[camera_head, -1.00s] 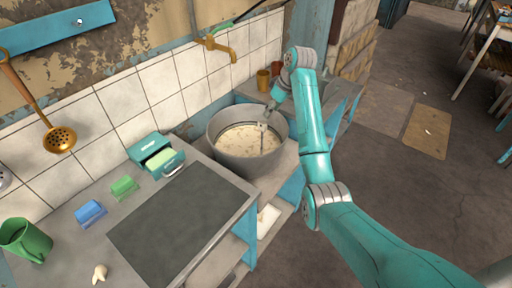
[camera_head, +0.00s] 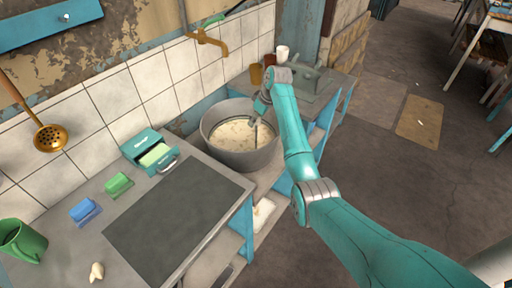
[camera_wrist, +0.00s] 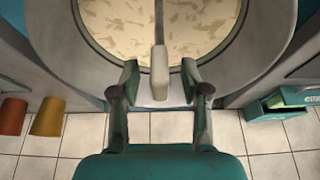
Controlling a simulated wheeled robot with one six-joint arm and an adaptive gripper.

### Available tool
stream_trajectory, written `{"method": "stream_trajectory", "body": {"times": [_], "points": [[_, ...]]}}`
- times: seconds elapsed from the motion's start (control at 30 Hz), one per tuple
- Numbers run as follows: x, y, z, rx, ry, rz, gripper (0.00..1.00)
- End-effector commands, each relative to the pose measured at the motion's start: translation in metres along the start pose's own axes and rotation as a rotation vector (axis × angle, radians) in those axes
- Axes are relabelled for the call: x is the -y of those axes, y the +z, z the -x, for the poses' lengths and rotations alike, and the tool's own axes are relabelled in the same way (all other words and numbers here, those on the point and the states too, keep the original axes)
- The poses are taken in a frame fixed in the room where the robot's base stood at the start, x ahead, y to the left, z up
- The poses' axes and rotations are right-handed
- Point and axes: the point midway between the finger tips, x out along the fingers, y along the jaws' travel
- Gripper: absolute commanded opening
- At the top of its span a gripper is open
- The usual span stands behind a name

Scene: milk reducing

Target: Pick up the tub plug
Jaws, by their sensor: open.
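The tub plug appears as a thin upright rod (camera_head: 255,136) standing in the pale, flaky liquid of the grey tub (camera_head: 240,160). In the wrist view its pale, blocky handle (camera_wrist: 159,73) tops a narrow shaft. My gripper (camera_head: 258,114) is over the right part of the tub, at the top of the rod. In the wrist view my gripper (camera_wrist: 159,80) is open, with one finger on each side of the handle and a visible gap at both sides. The lower end of the plug is hidden in the liquid.
A brass tap (camera_head: 213,40) is on the tiled wall behind the tub. Brown cups (camera_head: 256,74) and a white cup (camera_head: 282,52) stand beyond it.

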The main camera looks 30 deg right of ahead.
Motion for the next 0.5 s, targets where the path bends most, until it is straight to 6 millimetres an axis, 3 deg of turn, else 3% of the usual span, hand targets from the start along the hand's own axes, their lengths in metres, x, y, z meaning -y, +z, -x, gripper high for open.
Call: {"method": "stream_trajectory", "body": {"times": [0.23, 0.4, 0.5], "points": [[0.0001, 0.0000, -0.0012, 0.000, 0.000, 0.000, 0.43], [0.0000, 0.0001, -0.0010, 0.000, 0.000, 0.000, 0.01], [0.0000, 0.0001, -0.0010, 0.000, 0.000, 0.000, 0.00]]}}
